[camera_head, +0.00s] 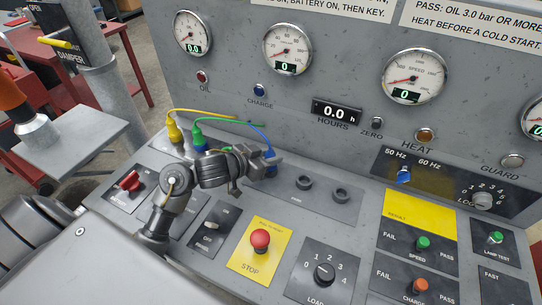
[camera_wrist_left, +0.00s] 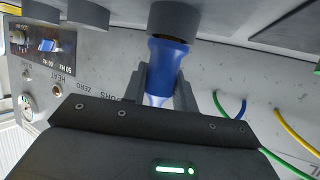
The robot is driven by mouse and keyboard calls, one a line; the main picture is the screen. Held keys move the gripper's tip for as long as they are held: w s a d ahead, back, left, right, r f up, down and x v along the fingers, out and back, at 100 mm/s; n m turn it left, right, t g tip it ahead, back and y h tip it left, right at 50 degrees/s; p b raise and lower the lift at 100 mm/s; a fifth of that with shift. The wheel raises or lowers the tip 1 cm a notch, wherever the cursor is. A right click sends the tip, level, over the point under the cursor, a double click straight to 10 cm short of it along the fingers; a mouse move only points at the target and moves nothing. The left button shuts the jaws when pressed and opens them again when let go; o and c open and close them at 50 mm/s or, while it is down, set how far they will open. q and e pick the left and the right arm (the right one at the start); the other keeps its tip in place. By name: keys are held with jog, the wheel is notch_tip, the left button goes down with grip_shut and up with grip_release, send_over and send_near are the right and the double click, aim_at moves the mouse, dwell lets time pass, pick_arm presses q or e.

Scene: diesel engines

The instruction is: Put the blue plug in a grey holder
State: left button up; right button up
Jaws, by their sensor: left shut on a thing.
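The blue plug (camera_head: 269,155) is at the back of the desk panel, with a blue cable rising from it. My left gripper (camera_head: 262,164) is shut on it. In the left wrist view the blue plug (camera_wrist_left: 167,62) stands between my fingers (camera_wrist_left: 160,88), its far end meeting a dark round holder (camera_wrist_left: 175,18). I cannot tell how deep it sits. Two empty grey holders, one nearer (camera_head: 304,183) and one farther right (camera_head: 340,195), stand in a row to the right of the plug. They also appear at the wrist view's top edge. My right gripper is out of view.
A yellow plug (camera_head: 175,133) and a green plug (camera_head: 197,137) with cables stand just left of my gripper. The red stop button (camera_head: 260,239) and load knob (camera_head: 324,272) are in front. The gauge panel (camera_head: 240,95) rises behind.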

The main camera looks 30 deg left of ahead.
pick_arm(q)
jog(key=o, duration=1.1)
jog(key=p+v, duration=0.1)
jog(key=v, duration=1)
jog(key=shift+w, duration=0.1)
